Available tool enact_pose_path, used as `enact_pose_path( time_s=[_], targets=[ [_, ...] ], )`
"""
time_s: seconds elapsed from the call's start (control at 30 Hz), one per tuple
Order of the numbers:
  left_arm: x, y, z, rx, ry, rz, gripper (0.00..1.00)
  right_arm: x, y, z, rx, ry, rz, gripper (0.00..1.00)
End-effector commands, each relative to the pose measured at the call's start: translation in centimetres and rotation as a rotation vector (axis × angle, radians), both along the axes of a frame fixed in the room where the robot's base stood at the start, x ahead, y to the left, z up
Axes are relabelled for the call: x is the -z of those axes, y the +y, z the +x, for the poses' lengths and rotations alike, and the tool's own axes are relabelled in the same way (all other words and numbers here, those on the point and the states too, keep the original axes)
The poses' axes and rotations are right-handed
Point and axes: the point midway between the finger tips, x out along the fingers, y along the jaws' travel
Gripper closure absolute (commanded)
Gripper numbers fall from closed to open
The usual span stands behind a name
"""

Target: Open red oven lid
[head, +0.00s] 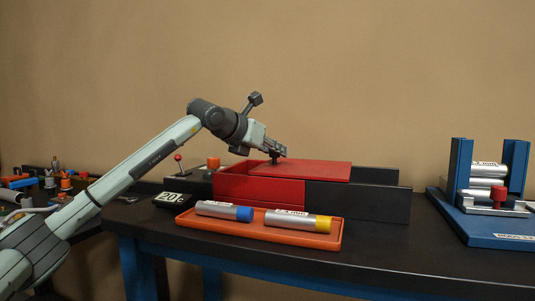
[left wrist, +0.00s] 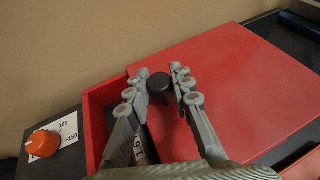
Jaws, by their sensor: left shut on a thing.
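The red oven (head: 258,192) sits on the dark bench with its flat red lid (head: 310,171) on top. The lid lies shifted to the right, and a gap into the red box shows at the left in the left wrist view. A black knob (left wrist: 159,84) stands near the lid's left edge. My left gripper (head: 278,151) is shut on this knob from above, with one finger on each side of it. The lid also shows in the left wrist view (left wrist: 230,85). A label is partly visible inside the gap. My right gripper is not in view.
An orange tray (head: 215,228) with two silver cylinders, blue-capped and yellow-capped, lies in front of the oven. A digital display (head: 170,199) and an orange dial (left wrist: 43,143) are to its left. A blue rack (head: 490,233) stands at the right.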

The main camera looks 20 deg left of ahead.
Motion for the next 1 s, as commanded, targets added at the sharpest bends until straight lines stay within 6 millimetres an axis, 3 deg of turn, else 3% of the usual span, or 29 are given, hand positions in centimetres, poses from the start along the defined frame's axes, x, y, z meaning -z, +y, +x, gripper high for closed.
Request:
enact_pose_path(
  time_s=[0.5, 0.7, 1.0],
  targets=[
    [0.0, -8.6, -0.4, 0.003, -0.004, 0.002, 1.0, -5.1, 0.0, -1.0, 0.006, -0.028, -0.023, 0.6],
    [-0.1, -9.8, -0.4, 0.002, -0.002, 0.001, 1.0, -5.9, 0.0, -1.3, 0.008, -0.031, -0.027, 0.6],
    [-0.1, -10.0, -0.4, 0.0, -0.002, 0.0, 1.0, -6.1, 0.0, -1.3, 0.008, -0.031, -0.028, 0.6]
  ],
)
